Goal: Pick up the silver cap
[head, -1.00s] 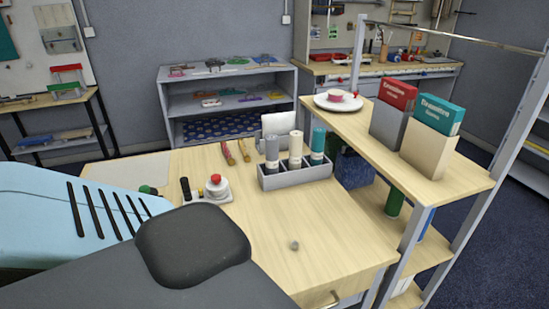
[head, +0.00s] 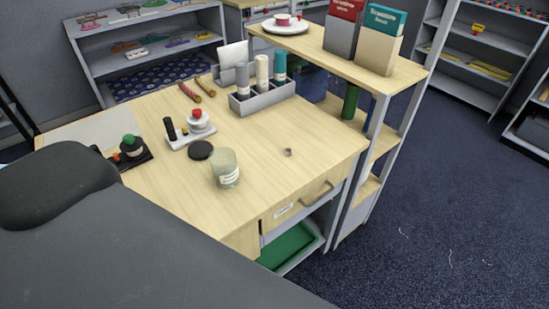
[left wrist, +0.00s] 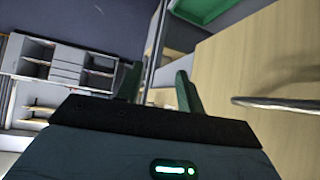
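A tiny silver-grey round piece, which looks like the silver cap (head: 287,152), lies on the wooden tabletop (head: 255,142) near its right edge in the head view. It is too small to make out in detail. My left gripper (left wrist: 157,75) shows in the left wrist view with its two dark green fingers apart and nothing between them. It points past the desk's drawer front, and no cap shows in that view. In the head view my dark arm covers the lower left and the left gripper is hidden. My right gripper is in neither view.
A glass jar (head: 225,168) and a black lid (head: 200,150) stand left of the cap. A grey holder (head: 262,97) with several cylinders is behind. A raised shelf (head: 335,58) borders the right. A drawer handle (left wrist: 275,103) is close in the left wrist view.

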